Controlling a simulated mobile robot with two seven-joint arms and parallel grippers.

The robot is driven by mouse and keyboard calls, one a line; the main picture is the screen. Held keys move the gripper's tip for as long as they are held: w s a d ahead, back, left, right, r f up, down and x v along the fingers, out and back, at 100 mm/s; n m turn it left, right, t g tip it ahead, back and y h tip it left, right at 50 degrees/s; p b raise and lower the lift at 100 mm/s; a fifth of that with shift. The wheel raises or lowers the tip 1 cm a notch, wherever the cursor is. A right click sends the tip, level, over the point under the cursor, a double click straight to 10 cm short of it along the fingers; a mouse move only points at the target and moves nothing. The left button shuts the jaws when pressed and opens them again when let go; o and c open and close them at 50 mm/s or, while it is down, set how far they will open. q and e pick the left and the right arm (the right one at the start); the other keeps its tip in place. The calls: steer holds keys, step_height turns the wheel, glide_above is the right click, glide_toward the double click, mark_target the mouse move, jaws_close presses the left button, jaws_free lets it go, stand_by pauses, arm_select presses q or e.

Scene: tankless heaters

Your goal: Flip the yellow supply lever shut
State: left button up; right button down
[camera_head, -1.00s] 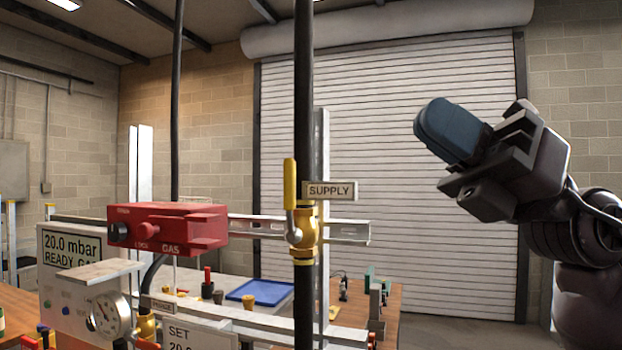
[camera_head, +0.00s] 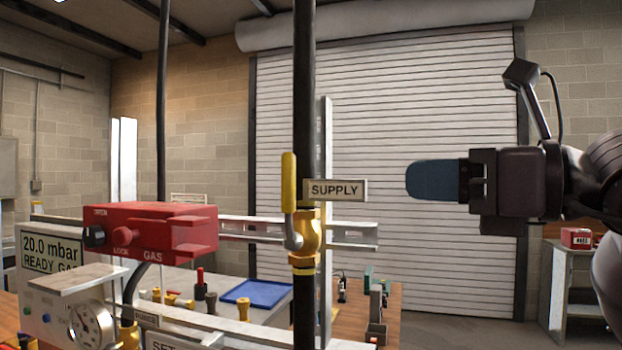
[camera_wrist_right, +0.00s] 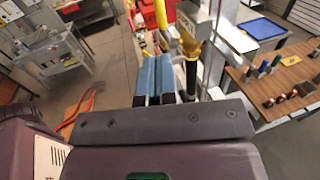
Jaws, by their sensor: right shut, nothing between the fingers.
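The yellow supply lever (camera_head: 289,182) stands upright on a brass valve (camera_head: 304,243), along the dark vertical gas pipe (camera_head: 304,95). A SUPPLY label (camera_head: 336,190) sits just right of it. My right gripper (camera_head: 410,180) is shut and empty, with blue fingers pointing left, level with the lever's height in the picture. A clear gap shows between its tips and the lever. In the right wrist view the closed blue fingers (camera_wrist_right: 157,72) point toward the valve area, with yellow parts just beyond; the lever's outline is hard to tell there. My left gripper is not in view.
A red gas box (camera_head: 150,229) is left of the valve on a metal rail (camera_head: 350,234). A gauge panel (camera_head: 62,290) is at lower left. A blue tray (camera_head: 257,293) lies on the bench behind. Space between my gripper and the label looks free.

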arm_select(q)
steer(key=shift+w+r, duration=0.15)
arm_select(e)
steer(key=shift+a, duration=0.1)
steer(key=p, duration=0.2)
glide_toward(294, 179)
steer(key=x, duration=0.6)
steer(key=shift+r, duration=0.1)
steer(key=shift+w+a, duration=0.35)
steer(key=shift+a, duration=0.1)
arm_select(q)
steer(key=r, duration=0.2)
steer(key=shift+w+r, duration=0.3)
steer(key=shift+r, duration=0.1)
arm_select(e)
steer(key=shift+w+a, duration=0.1)
steer(key=shift+a, duration=0.05)
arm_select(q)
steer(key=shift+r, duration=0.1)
